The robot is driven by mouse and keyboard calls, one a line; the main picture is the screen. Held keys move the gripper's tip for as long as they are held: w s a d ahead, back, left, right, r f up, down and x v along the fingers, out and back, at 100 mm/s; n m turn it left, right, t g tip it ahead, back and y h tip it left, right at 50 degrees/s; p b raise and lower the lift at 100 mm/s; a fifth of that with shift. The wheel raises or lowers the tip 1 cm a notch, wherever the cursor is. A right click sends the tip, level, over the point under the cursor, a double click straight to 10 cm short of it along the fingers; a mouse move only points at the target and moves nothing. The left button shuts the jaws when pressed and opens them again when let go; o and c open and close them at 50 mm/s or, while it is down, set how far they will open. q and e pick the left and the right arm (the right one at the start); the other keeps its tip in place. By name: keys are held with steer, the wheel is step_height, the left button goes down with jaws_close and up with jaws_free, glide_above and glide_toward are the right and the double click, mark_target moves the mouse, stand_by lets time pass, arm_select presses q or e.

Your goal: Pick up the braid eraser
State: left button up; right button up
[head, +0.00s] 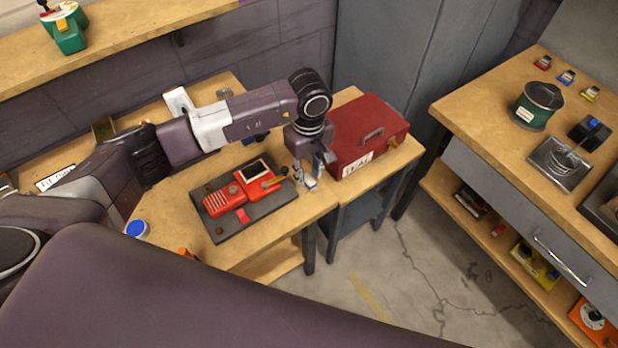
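I cannot pick out the braid eraser for certain in the head view. My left gripper (308,178) points down over the wooden bench, between a dark tray and a red toolbox. Its fingers are small in the picture, and a pale bluish bit shows at their tips. I cannot tell whether that is a fingertip or a small object, nor how far apart the fingers are. The bench surface right under the gripper is partly hidden by it. My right gripper is not in view.
The dark tray (222,232) holds red parts. The red toolbox (368,138) stands close right of the gripper. A blue-topped round item (136,229) sits near the bench's front edge. A right-hand bench holds a green tin (538,106) and small items. Open floor lies between the benches.

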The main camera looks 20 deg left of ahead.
mark_target(309, 179)
arm_select(q)
step_height(309, 179, down, 3)
steer(key=shift+w+f+p, duration=0.1)
steer(key=shift+p, duration=0.3)
steer(key=shift+c, duration=0.2)
jaws_close()
step_height(309, 179, up, 20)
steer(key=b, duration=0.5)
